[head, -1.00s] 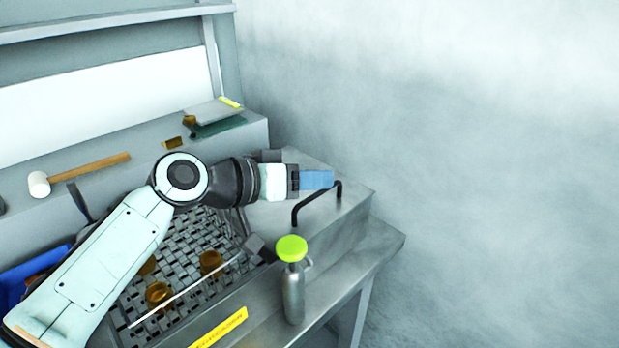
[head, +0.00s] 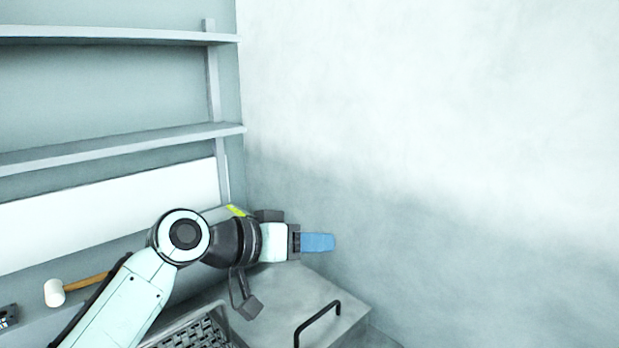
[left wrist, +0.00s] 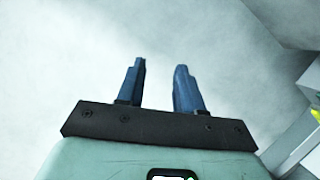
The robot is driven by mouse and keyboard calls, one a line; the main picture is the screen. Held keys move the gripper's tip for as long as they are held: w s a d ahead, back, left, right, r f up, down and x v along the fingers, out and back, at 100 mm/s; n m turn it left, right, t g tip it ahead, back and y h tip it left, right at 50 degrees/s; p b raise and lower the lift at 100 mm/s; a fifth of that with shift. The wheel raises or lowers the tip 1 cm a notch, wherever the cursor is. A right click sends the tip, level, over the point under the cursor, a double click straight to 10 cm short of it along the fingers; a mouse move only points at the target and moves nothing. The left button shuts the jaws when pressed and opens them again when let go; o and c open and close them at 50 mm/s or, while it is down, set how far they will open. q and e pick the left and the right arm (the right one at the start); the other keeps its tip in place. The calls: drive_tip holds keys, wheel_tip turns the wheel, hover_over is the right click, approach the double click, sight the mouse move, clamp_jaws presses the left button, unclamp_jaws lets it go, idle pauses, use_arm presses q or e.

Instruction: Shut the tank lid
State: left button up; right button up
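The tank lid (head: 275,303) is a flat grey metal top with a black bar handle (head: 318,320), in the lower middle of the head view. It looks flat on the tank body, with no gap visible, though its lower part is cut off by the picture edge. My left gripper (head: 318,242) appears above and beyond the handle in the head view, apart from it. In the left wrist view its two blue fingers (left wrist: 160,88) stand apart with nothing between them. My right gripper is not in view.
A mesh belt (head: 195,335) shows at the bottom, left of the lid. A mallet (head: 75,288) lies on the ledge at left. Shelves (head: 110,148) line the back wall. The space right of the lid is open up to a bare wall.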

use_arm(q)
wheel_tip(320, 180, up, 8)
drive_tip(key=p, duration=0.4)
drive_tip(key=shift+f, duration=0.25)
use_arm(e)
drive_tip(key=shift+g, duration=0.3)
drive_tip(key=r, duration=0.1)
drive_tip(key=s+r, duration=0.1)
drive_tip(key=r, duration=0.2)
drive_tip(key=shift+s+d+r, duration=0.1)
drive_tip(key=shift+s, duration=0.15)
